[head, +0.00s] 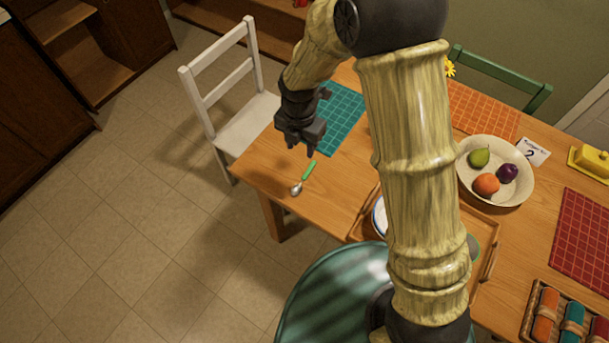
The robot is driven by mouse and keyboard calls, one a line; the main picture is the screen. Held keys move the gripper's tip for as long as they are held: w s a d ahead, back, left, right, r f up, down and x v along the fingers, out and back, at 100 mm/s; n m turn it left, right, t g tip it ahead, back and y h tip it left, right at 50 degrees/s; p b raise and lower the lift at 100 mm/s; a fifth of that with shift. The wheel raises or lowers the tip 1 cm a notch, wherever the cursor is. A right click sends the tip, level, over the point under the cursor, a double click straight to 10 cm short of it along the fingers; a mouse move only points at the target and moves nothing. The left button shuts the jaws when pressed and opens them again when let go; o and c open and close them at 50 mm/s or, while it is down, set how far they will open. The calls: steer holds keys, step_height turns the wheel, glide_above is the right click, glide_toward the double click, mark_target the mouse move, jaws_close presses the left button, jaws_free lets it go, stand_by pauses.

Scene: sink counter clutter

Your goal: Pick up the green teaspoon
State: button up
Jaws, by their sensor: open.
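The green teaspoon (304,177) lies on the wooden table (333,185) near its left corner. Its green handle points up and to the right in the picture, and its metal bowl points down and to the left. My gripper (300,149) is open and empty. It hangs above the table, just above the spoon's handle in the picture, and appears apart from the spoon. The exact height of the fingertips over the table is hard to tell.
A teal placemat (340,118) lies behind my gripper. A white chair (240,117) stands at the table's left side. My arm hides part of a wooden tray (361,228). A bowl (523,190) with fruit stands to the right. The table around the spoon is clear.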

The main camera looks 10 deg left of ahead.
steer(key=p, duration=0.1)
glide_above(302, 181)
step_height(302, 181, down, 11)
steer(key=shift+a+f, duration=0.15)
steer(key=shift+f, duration=0.05)
steer(key=shift+f, duration=0.1)
steer(key=shift+f+p, duration=0.9)
steer(key=shift+f, duration=1.6)
jaws_close()
